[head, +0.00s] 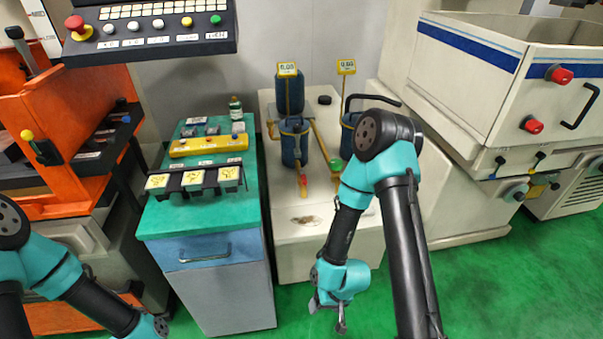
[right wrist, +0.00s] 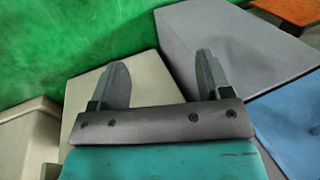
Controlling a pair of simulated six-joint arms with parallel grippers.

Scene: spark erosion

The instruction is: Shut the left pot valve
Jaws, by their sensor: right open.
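Two dark blue pots stand on the beige machine bed (head: 290,260) in the head view. The left pot (head: 293,145) has a yellow tag above it and a small valve with a red and yellow end (head: 303,182) low at its front. My right gripper (head: 328,304) hangs low in front of the bed, well below the valves, open and empty. Its parted fingers also show in the right wrist view (right wrist: 165,82). My left gripper is out of frame; only its arm shows.
A green-topped cabinet (head: 195,216) with boxes and a bottle (head: 236,108) stands left of the bed. A white tank (head: 465,62) with red knobs is at the right. A control panel (head: 150,30) overhangs the upper left. Green floor (head: 470,290) is clear at lower right.

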